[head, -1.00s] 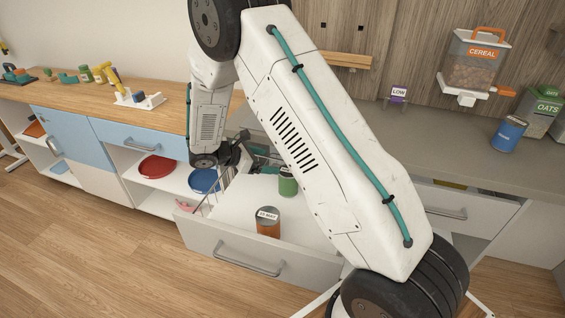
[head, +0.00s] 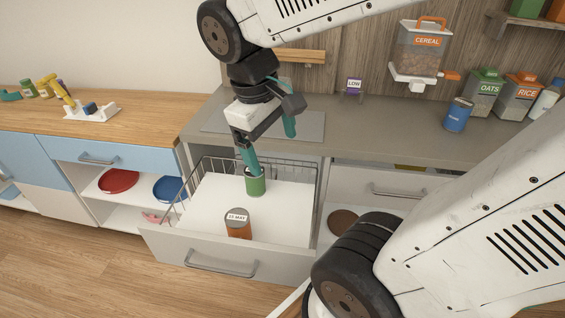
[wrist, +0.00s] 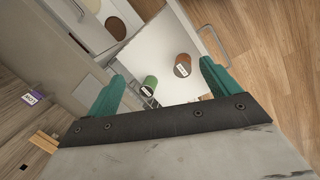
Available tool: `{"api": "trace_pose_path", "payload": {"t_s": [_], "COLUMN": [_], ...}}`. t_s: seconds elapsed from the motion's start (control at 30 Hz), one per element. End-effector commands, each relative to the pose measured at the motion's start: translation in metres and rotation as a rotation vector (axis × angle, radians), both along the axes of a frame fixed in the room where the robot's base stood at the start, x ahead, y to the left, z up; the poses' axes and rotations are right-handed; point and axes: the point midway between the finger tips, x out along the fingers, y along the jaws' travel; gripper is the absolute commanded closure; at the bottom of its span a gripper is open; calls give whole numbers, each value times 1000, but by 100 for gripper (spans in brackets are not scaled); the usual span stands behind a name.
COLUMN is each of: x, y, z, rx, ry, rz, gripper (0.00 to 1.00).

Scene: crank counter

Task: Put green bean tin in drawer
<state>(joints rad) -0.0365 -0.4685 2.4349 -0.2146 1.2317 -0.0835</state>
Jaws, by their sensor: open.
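The green bean tin (head: 256,184) stands upright on the white floor of the open drawer (head: 205,205), towards its back. In the wrist view the green tin (wrist: 150,84) shows between the fingers, nearer the left one. My gripper (head: 272,155) is open above the drawer, with its teal fingers pointing down. One fingertip overlaps the top of the green tin in the head view; I cannot tell whether it touches. The gripper also shows in the wrist view (wrist: 163,80) with nothing clasped between its fingers.
An orange-brown tin with a white date label (head: 238,226) stands in the drawer nearer its front. A wire rack (head: 290,168) lines the drawer's back and sides. The grey counter (head: 370,135) holds a blue tin (head: 458,115) and canisters at the right. Floor in front is clear.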

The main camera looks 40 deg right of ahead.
Motion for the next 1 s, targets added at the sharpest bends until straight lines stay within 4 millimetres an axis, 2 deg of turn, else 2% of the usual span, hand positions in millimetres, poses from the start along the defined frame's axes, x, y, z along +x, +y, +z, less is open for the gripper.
{"api": "trace_pose_path", "payload": {"t_s": [0.03,0.1,0.3,1.0], "x": [-16,-32,-58,-62], "y": [6,14,29,31], "z": [4,5,5,5], "rx": [40,94,190,208], "ry": [-45,-91,-165,-176], "rz": [-40,-90,-173,-187], "gripper": [12,12,12,12]}}
